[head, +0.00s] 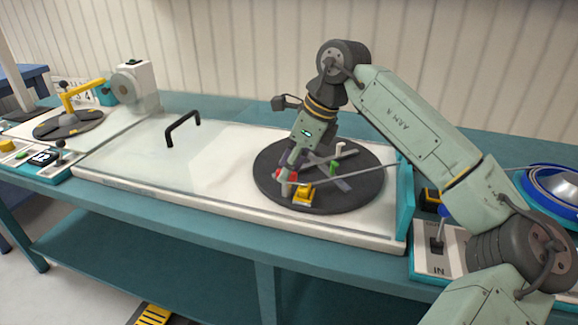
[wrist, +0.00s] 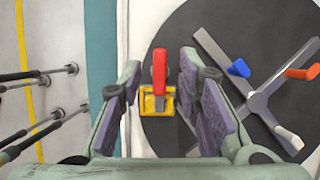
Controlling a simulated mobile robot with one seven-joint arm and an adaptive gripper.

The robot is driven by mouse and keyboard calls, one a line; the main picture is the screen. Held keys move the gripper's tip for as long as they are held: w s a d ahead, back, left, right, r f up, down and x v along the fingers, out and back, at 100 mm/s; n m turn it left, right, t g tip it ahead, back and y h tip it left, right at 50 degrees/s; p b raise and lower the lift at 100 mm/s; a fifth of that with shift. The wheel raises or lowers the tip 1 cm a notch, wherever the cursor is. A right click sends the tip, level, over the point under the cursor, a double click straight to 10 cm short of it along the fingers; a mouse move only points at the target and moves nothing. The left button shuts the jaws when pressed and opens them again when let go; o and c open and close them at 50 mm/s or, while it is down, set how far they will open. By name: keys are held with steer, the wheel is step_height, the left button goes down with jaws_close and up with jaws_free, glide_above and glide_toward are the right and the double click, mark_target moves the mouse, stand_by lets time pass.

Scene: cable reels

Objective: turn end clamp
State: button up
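The end clamp appears to be a red lever (wrist: 159,72) on a yellow base (wrist: 150,104), at the rim of a dark round reel plate (wrist: 170,45). In the head view the yellow base (head: 303,196) sits at the plate's front edge. My gripper (head: 288,163) points down over the plate close to the clamp. In the wrist view my gripper (wrist: 160,62) is open, with the red lever between its purple-padded fingers and a gap on each side. The head view does not show clearly whether the fingers touch it.
A metal cross (wrist: 258,100) with blue, orange and white tabs lies on the plate. A clear cover with a black handle (head: 184,127) stands left of it. A yellow arm (head: 76,93) over another reel is at far left. A blue reel (head: 556,186) is at right.

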steer(key=v, duration=1.1)
steer(key=shift+r, duration=0.35)
steer(key=shift+s+f, duration=0.1)
